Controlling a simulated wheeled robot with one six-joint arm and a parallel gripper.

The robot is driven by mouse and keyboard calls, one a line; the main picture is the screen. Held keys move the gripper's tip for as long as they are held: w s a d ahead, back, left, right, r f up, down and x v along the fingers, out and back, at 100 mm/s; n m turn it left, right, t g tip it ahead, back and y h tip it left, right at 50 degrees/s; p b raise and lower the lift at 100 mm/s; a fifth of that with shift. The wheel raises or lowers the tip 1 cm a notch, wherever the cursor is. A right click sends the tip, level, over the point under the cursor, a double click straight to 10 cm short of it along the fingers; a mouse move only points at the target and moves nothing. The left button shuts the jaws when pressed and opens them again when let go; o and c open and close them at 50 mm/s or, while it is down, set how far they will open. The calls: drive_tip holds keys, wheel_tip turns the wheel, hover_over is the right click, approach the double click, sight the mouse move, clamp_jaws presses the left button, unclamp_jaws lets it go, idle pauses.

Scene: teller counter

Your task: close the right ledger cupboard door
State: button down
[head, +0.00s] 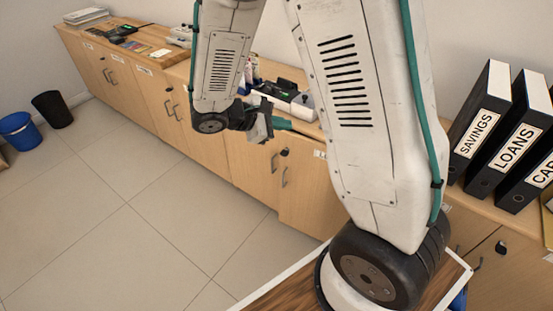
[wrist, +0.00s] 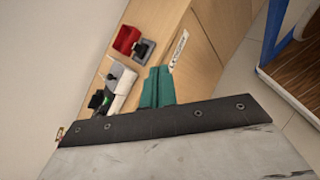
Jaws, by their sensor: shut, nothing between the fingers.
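The cupboard front runs along the wall as a row of light wood doors. A door (head: 307,190) below and right of my gripper, with a dark vertical handle (head: 284,177), seems to stand slightly proud of its left neighbour (head: 250,165). How far open it is, I cannot tell, and my arm hides its right part. My gripper (head: 300,128) is shut and empty, its teal fingers over the counter edge, above that door. The fingers also show in the wrist view (wrist: 157,85), near a white label (wrist: 179,48) too small to read.
Black binders (head: 485,120) stand on the counter at right. A red-and-grey item (wrist: 128,40) and a white device (wrist: 122,85) lie near the fingers. Blue (head: 20,130) and black (head: 51,109) bins stand far left. The tiled floor before the doors is clear.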

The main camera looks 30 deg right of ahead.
drive_tip(key=w+a+f+n+t+h, duration=0.2)
drive_tip(key=w+f+n+t, duration=0.3)
drive_tip(key=f, duration=0.6)
drive_tip(key=n+t+y, duration=0.1)
drive_tip(key=n+t, duration=0.2)
drive_tip(key=n, duration=0.5)
approach(285, 147)
wheel_tip(285, 147, down, 3)
drive_tip(key=d, duration=0.2)
drive_tip(key=shift+w+r, duration=0.2)
drive_tip(key=shift+w, duration=0.05)
drive_tip(key=shift+m+g+h, duration=0.4)
drive_tip(key=shift+m+g, duration=0.4)
drive_tip(key=w+d, duration=0.1)
drive_tip(key=d, duration=0.1)
drive_tip(key=w+d, duration=0.1)
drive_tip(key=shift+w+d, duration=0.4)
drive_tip(key=shift+w+d+r, duration=0.1)
drive_tip(key=shift+w+d, duration=0.05)
drive_tip(key=shift+w, duration=0.05)
drive_tip(key=shift+d, duration=0.1)
